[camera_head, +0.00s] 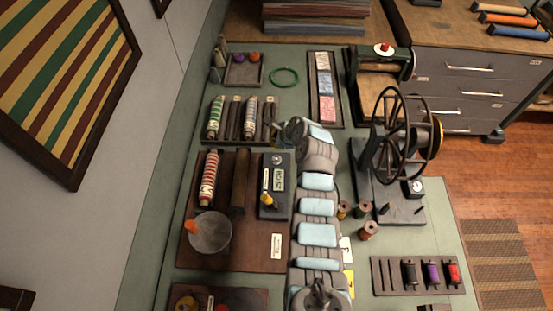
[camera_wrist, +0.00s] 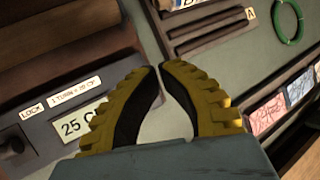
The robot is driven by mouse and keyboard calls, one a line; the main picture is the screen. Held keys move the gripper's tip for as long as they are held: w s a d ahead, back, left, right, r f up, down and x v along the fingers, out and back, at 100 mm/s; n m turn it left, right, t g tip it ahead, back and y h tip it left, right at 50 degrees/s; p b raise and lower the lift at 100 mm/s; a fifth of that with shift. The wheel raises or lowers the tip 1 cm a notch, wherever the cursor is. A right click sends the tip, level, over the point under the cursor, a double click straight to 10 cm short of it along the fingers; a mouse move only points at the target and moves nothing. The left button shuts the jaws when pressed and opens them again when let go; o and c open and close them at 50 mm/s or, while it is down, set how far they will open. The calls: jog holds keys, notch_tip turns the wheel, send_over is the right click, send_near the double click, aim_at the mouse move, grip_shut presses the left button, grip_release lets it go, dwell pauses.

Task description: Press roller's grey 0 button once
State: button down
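The roller stands on a brown board (camera_head: 253,258), with a wooden cylinder (camera_head: 240,180) and a dark control panel (camera_head: 272,208). The panel has a lit display (camera_head: 279,180), also readable in part as "25 C" in the wrist view (camera_wrist: 76,127). A small round grey button (camera_head: 277,159) shows at the panel's far end in the head view; its mark is too small to read. I cannot make it out in the wrist view. My gripper (camera_wrist: 161,67) has yellow-backed, black-padded fingers, tips nearly together, nothing seen between them. It is near the panel's far end; contact cannot be told.
A spool rack (camera_head: 233,137) stands just beyond the panel. A hand-wheel machine (camera_head: 400,190) and loose thread spools (camera_head: 367,231) stand right of my arm. A green ring (camera_head: 284,77) and a tray of patterned cards (camera_head: 326,90) lie farther back.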

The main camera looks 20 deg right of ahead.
jog(key=b, duration=0.6)
send_over(276, 156)
notch_tip(276, 156, down, 6)
jog(key=shift+a+f, duration=0.1)
jog(key=shift+f, duration=1.1)
jog(key=shift+f, duration=0.1)
jog(key=shift+f, duration=0.3)
jog(key=shift+f+b, duration=0.3)
jog(key=shift+f, duration=0.25)
dwell(1.0)
jog(key=shift+r, duration=0.1)
jog(key=shift+r+p, duration=0.85)
jog(key=shift+p, duration=0.2)
notch_tip(276, 156, up, 5)
jog(key=p, duration=0.5)
